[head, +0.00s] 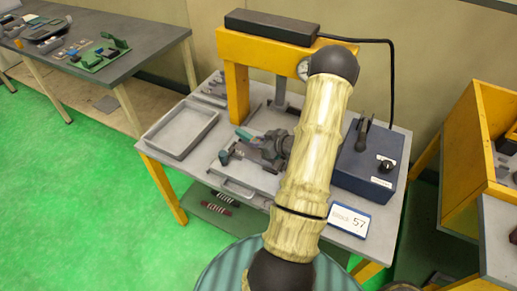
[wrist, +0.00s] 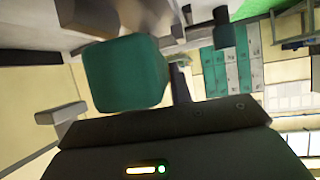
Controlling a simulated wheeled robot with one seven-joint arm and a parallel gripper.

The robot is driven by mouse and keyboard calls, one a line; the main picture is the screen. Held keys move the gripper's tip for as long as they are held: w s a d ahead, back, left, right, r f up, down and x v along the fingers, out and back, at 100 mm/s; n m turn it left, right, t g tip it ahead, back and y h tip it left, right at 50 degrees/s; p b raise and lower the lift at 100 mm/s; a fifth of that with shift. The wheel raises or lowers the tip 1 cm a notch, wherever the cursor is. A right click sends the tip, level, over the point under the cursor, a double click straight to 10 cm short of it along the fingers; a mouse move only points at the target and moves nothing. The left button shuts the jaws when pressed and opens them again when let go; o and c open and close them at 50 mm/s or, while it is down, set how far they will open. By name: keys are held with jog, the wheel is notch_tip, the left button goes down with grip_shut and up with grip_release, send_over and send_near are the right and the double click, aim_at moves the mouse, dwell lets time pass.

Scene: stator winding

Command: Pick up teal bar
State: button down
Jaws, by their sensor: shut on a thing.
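The teal bar (wrist: 125,75) shows large and close in the wrist view, with one blunt end toward the camera. My gripper (head: 236,147) is low over the work table in the head view and shut on the bar. Two small teal patches show by its fingers in the head view: an upper one (head: 243,134) and a lower one (head: 224,157). I cannot tell which is the held bar. My arm hides part of the table behind the gripper, and the grip contact is not clear.
A yellow press frame (head: 236,85) stands at the back of the grey table. An empty grey tray (head: 181,130) lies at left. A dark blue control box (head: 366,165) and a number card (head: 349,219) are at right. A second table (head: 95,65) stands far left.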

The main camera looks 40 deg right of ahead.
notch_tip(320, 180, up, 6)
jog(key=shift+f, duration=0.15)
dwell(0.6)
